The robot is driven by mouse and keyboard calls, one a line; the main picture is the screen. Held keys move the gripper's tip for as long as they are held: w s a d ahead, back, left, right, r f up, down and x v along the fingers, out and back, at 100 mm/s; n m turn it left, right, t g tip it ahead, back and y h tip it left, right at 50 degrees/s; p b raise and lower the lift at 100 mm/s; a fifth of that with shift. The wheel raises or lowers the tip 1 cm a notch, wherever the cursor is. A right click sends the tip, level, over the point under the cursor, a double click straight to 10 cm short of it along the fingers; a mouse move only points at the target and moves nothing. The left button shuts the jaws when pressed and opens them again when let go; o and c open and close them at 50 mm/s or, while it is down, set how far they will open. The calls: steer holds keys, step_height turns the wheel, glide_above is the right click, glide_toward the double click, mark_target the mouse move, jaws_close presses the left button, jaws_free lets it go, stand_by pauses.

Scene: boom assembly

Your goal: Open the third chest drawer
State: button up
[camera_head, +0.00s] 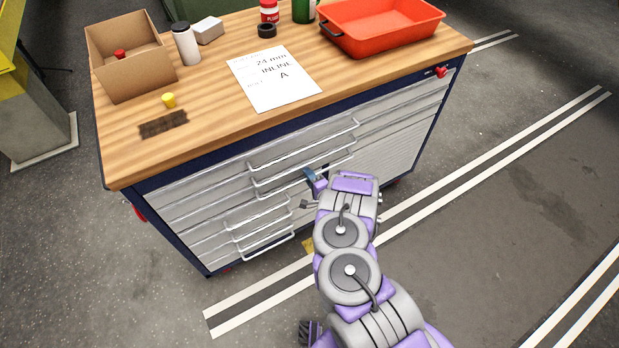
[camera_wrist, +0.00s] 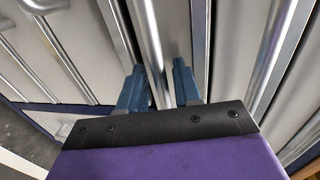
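The chest (camera_head: 160,192) is a dark blue cabinet with a wooden top and several grey drawers, each with a long silver bar handle. The drawer fronts look closed. My gripper (camera_head: 314,179) is at the middle of the front, by the handles below the upper two. In the wrist view, the two blue fingers of my gripper (camera_wrist: 160,80) stand apart, one on each side of a silver bar handle (camera_wrist: 151,40). Narrow gaps seem to show beside the bar, so contact is unclear. My wrist hides part of the lower handles in the head view.
On the chest top are a cardboard box (camera_head: 128,79), a white bottle (camera_head: 187,45), a paper sheet (camera_head: 275,92) and a red tray (camera_head: 385,40). Neighbouring handles (camera_wrist: 118,35) run close beside the fingers. The floor (camera_head: 480,230) in front and to the right is clear.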

jaws_close()
steer(key=shift+s+f, duration=0.1)
steer(key=shift+s+d, duration=0.1)
stand_by(0.3)
